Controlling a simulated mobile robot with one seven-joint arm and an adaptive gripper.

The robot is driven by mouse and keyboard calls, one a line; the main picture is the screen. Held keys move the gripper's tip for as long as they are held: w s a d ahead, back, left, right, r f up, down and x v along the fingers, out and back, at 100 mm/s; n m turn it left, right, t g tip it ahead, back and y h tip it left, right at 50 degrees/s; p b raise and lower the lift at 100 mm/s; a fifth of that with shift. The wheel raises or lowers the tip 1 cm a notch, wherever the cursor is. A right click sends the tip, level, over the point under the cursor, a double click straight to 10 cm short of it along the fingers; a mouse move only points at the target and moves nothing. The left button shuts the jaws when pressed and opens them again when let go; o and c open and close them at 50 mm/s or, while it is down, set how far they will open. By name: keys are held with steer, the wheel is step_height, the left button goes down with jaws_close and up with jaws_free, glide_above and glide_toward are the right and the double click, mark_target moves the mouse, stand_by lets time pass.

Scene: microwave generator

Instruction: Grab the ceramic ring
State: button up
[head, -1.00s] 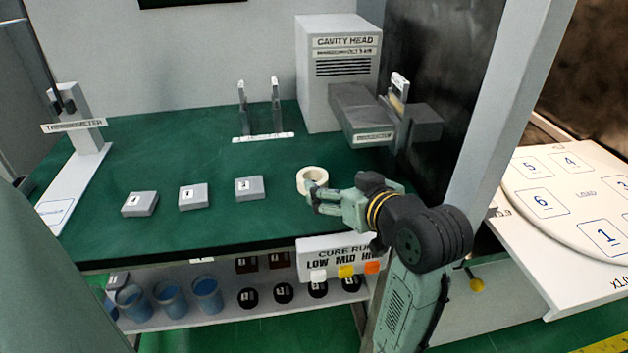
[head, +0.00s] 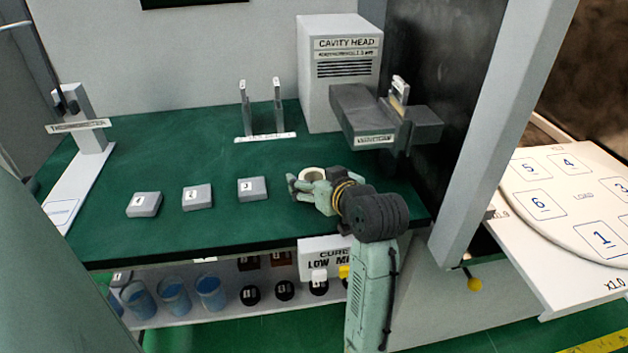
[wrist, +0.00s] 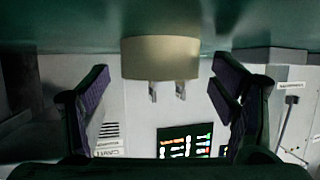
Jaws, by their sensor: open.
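The ceramic ring (head: 312,173) is cream-coloured and stands on the green bench top near its front right. In the head view my gripper hides its lower part. My gripper (head: 297,187) is low over the bench on the near side of the ring. In the wrist view, which is upside down, the ring (wrist: 160,58) shows as a pale band between my gripper's two spread fingers (wrist: 161,85). A gap shows on each side, so neither finger appears to touch it.
Three grey numbered blocks (head: 197,197) lie left of the ring. Two upright posts (head: 262,108) stand behind it. The cavity head (head: 340,80) and its grey waveguide (head: 362,117) overhang the bench at the back right. Blue cups (head: 174,297) sit on the shelf below.

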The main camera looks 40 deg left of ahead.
steer(key=c, duration=1.3)
